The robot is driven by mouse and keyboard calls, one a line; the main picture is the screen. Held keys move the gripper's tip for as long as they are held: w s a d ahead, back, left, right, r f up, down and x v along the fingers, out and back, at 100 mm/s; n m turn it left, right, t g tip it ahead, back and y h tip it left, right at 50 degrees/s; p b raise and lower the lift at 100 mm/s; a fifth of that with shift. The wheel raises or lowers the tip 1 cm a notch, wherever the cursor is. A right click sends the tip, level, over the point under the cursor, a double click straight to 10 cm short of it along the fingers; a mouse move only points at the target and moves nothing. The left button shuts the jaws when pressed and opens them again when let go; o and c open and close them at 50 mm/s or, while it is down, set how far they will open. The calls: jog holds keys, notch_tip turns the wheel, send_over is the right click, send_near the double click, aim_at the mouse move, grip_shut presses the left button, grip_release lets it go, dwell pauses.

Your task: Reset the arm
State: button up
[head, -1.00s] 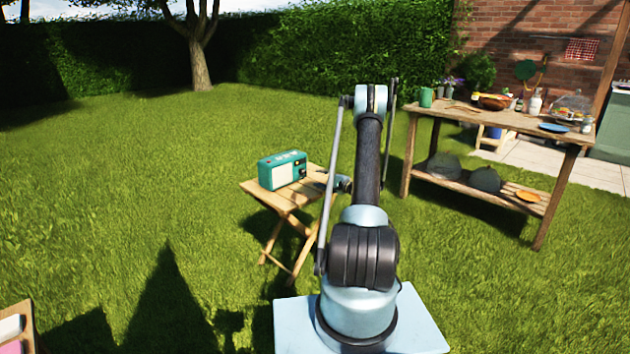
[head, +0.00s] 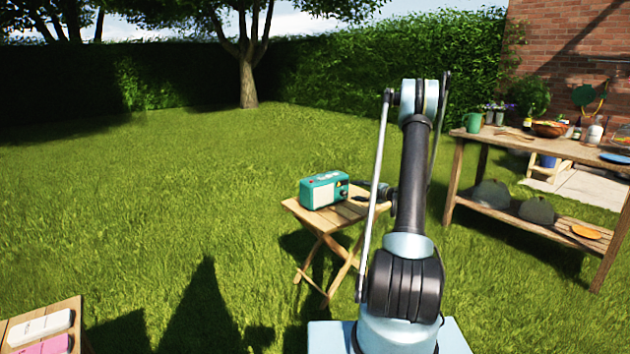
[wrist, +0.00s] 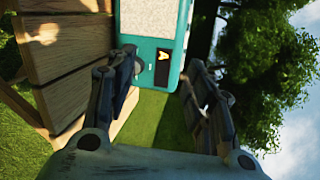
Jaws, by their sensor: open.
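My gripper (wrist: 160,68) is open, with its two fingers spread apart and nothing between the tips that I can make out. In the wrist view a teal radio (wrist: 163,30) with a pale front and a round knob lies just beyond the fingers; I cannot tell whether they touch it. In the head view the radio (head: 323,190) stands on a small folding wooden table (head: 318,219). My arm rises from its base and bends down, with its end (head: 376,189) at the radio's right side, partly hidden behind a rod of the arm.
A wooden potting bench (head: 505,138) at the right holds a green mug (head: 473,122), a bowl (head: 549,129) and jars. Another wooden surface (head: 72,310) with white and pink items shows at the lower left. Open grass (head: 150,200) lies between.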

jog(key=s+a+r+n+g+h, duration=0.1)
jog(key=s+a+r+n+g, duration=0.15)
jog(key=s+r, duration=0.25)
jog(key=s+a+r+n+g, duration=0.1)
jog(key=s+a+r, duration=0.3)
jog(key=s+r, duration=0.2)
jog(key=s+a+r+n+g+h, duration=0.1)
jog(key=s+a+r+n, duration=0.1)
jog(key=s, duration=0.6)
jog(key=s+a+r+n+g+h, duration=0.1)
jog(key=s+r+g+h, duration=0.1)
jog(key=s, duration=0.6)
jog(key=s+d+f+n+g+h, duration=0.1)
jog(key=s+d+f+h, duration=0.1)
jog(key=s, duration=0.9)
jog(key=s+d+f+n+g+h, duration=0.1)
jog(key=s+d+f+n+h, duration=0.1)
jog(key=s, duration=0.9)
jog(key=s+d+f+n+g+h, duration=0.1)
jog(key=s+d+f+n+h, duration=0.1)
jog(key=s, duration=0.9)
jog(key=shift+s+f, duration=0.2)
jog(key=shift+f, duration=0.45)
jog(key=shift+d, duration=0.1)
